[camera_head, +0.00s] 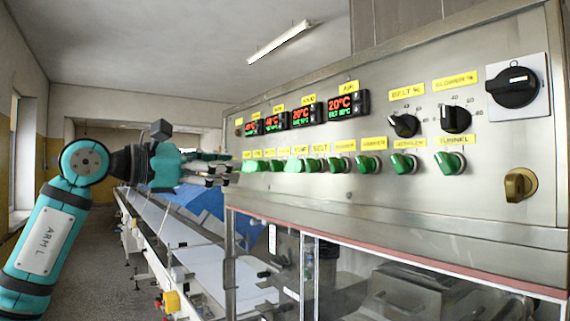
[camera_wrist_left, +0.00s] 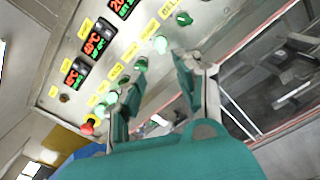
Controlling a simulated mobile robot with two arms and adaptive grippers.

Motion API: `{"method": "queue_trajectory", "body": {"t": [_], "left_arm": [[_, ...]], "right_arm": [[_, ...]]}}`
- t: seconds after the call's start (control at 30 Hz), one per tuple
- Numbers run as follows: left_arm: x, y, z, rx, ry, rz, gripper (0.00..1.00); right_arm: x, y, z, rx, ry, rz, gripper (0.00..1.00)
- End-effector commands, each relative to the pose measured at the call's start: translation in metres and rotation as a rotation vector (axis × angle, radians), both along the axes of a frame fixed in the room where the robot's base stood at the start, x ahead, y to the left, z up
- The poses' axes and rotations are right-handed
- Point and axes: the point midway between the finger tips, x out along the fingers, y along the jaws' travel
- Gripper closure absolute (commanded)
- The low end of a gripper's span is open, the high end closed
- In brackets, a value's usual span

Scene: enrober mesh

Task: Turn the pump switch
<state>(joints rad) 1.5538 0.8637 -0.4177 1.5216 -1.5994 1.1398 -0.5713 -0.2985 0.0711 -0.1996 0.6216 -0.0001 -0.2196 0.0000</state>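The control panel (camera_head: 400,220) carries a row of green switches under yellow labels. The label that seems to read PUMP (camera_head: 302,150) is near the middle of the row, with a lit green switch (camera_head: 296,165) below it. My left gripper (camera_head: 234,165) is at the left end of the row, in front of the panel. In the left wrist view its two fingers (camera_wrist_left: 157,68) are spread apart with nothing held between them. A pale lit switch (camera_wrist_left: 160,44) and a darker green switch (camera_wrist_left: 141,65) show beyond the fingertips. Contact cannot be told. My right gripper is not in view.
Red-digit displays (camera_head: 347,104) sit above the switches. Black dials (camera_head: 405,125) and a large black rotary switch (camera_head: 514,87) are at the right. A red button (camera_wrist_left: 88,126) is at the panel's end. A conveyor (camera_head: 175,245) runs below my left arm.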

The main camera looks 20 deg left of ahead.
Motion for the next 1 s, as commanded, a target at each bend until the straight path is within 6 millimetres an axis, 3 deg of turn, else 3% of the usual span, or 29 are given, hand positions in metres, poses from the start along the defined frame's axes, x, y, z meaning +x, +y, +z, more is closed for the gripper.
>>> {"method": "queue_trajectory", "body": {"t": [0.5, 0.7, 1.0], "left_arm": [[0.087, -0.069, 0.003, -0.005, 0.004, -0.004, 0.65], [0.106, -0.083, 0.002, -0.004, 0.002, -0.003, 0.65], [0.110, -0.086, 0.000, -0.004, 0.001, -0.002, 0.65]], "right_arm": [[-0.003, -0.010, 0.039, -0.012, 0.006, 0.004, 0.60], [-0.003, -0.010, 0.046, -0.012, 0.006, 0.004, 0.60], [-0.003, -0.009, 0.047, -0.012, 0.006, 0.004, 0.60]]}}
